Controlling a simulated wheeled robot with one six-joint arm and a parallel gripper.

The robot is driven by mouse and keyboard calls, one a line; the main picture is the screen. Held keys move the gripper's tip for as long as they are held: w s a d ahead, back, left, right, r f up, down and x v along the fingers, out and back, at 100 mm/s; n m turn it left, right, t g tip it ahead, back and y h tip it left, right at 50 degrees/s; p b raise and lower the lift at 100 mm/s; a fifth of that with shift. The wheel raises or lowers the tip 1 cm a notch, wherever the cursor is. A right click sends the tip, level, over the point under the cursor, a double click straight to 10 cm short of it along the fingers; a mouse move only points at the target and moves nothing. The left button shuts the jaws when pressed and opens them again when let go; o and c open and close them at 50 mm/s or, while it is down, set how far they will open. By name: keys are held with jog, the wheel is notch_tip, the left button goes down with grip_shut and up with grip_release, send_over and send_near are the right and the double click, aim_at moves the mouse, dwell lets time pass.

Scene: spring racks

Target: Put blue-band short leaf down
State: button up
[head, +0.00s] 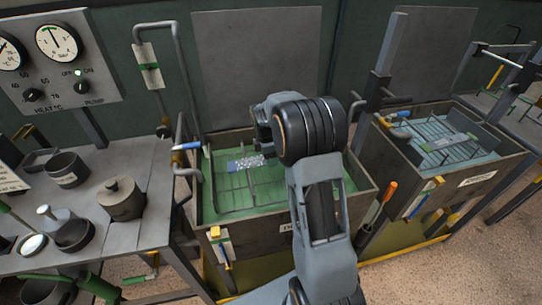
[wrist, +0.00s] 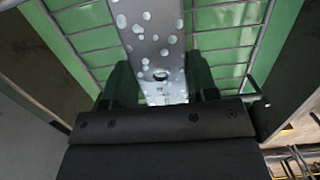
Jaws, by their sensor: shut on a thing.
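The blue-band short leaf (head: 248,161) is a flat grey strip with pale spots or droplets and a bluish patch at its left end. It shows over the wire rack in the left green tank (head: 216,214). In the wrist view the spotted leaf (wrist: 152,30) runs from the top of the picture down between the two dark fingers. My gripper (wrist: 160,82) is shut on its near end, where a hole shows. In the head view my arm hides the fingers and part of the leaf. I cannot tell whether the leaf touches the rack.
Upright posts and pipes stand around both tanks. A side table (head: 150,215) at left carries a lidded pot (head: 121,200) and several cups. A gauge panel (head: 60,60) stands behind it.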

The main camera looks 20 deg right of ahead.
jog(key=shift+f, duration=0.45)
jog(key=o, duration=1.2)
notch_tip(320, 180, up, 12)
jog(key=a+f, duration=0.1)
jog(key=s+a+r+m+t, duration=0.1)
jog(key=s+a+r+m, duration=0.15)
jog(key=s, duration=0.25)
jog(key=s+a+r+m+t, duration=0.1)
jog(key=s+a+r+m, duration=0.15)
jog(key=s+m, duration=0.2)
jog(key=s+a+f+m+t, duration=0.1)
jog(key=s+a+f+m, duration=0.1)
jog(key=s+m, duration=0.2)
jog(key=s+a+f+m+t+y, duration=0.1)
jog(key=s+m, duration=0.3)
jog(key=s, duration=0.4)
jog(key=shift+s+a+f+m, duration=0.35)
jog(key=shift+a+f, duration=0.15)
jog(key=shift+a, duration=0.35)
